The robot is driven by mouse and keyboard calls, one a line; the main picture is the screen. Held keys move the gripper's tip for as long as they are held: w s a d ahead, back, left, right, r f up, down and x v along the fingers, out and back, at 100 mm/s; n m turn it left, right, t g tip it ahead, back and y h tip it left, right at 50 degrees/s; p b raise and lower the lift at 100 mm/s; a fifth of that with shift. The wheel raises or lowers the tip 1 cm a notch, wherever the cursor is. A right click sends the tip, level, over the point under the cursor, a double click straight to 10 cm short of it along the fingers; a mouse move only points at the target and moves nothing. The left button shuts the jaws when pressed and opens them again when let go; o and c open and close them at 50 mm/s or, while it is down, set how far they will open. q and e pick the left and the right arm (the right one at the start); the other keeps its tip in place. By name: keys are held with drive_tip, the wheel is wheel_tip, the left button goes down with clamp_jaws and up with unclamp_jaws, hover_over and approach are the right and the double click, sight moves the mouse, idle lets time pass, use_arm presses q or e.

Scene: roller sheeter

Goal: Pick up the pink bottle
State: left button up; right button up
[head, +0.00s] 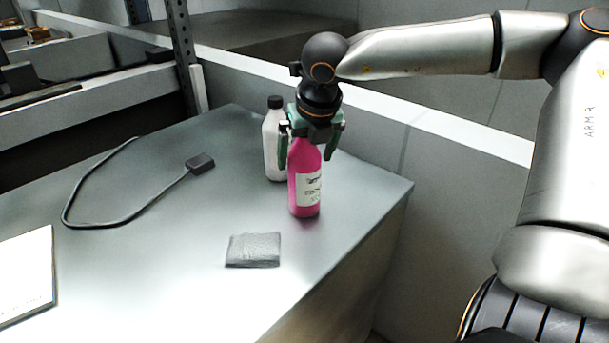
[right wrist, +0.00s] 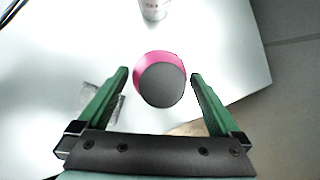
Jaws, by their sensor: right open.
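The pink bottle (head: 306,190) stands upright on the table, with a white label on its front. Its top is hidden behind my right gripper in the head view. My right gripper (head: 310,150) points down over the bottle with its green fingers apart. In the right wrist view, the dark cap and pink shoulder of the pink bottle (right wrist: 162,82) lie between the open fingers of my right gripper (right wrist: 158,78). Gaps show on both sides, so the fingers do not touch it there. My left gripper is not in view.
A white bottle (head: 271,150) with a black cap stands just behind and left of the pink one; it also shows in the right wrist view (right wrist: 154,9). A folded grey cloth (head: 253,250), a black cable (head: 100,222) and white paper (head: 27,275) lie on the table (head: 160,270).

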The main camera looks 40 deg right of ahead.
drive_tip(key=shift+w+f, duration=0.2)
drive_tip(key=shift+f, duration=0.4)
clamp_jaws()
idle(0.4)
drive_tip(key=shift+r, duration=0.1)
